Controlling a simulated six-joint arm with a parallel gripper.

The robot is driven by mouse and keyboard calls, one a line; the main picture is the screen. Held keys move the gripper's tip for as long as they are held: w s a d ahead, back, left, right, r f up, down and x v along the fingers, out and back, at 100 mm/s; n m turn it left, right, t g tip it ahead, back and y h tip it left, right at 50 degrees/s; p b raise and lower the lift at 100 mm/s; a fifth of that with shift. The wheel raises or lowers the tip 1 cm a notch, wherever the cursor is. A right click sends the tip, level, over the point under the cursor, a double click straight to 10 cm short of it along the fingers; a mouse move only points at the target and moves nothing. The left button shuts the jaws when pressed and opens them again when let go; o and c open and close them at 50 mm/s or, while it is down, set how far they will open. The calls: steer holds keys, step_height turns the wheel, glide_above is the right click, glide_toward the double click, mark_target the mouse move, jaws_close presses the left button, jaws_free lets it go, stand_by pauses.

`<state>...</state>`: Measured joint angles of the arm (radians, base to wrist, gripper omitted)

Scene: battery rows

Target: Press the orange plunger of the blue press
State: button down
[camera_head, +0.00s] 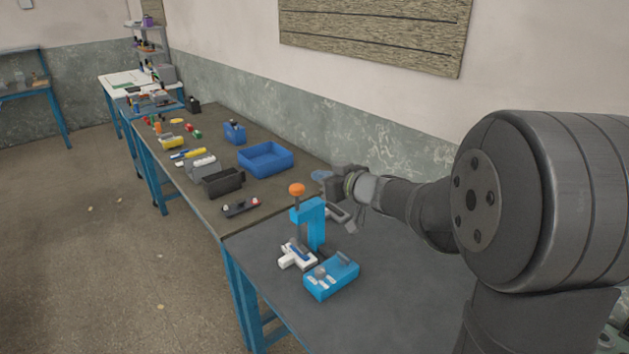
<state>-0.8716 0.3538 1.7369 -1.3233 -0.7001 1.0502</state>
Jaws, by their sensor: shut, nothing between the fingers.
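The blue press (312,226) stands upright on the near dark table, with its orange plunger (297,189) as a round knob at the top. The plunger is raised above the blue body, on a short stem. A white piece with a dark part (298,256) lies at the foot of the press. My arm comes in from the right, and the gripper's fingertips are small and partly hard to make out.
A light-blue box with white parts on top (331,277) sits in front of the press. A blue tray (265,160), a black bin (222,182) and a dark holder (241,207) are on the farther table. The near table's front left is clear.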

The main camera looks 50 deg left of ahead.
steer(key=a+f, duration=0.6)
steer(key=a, duration=0.2)
steer(key=shift+a, duration=0.2)
steer(key=shift+f, duration=0.1)
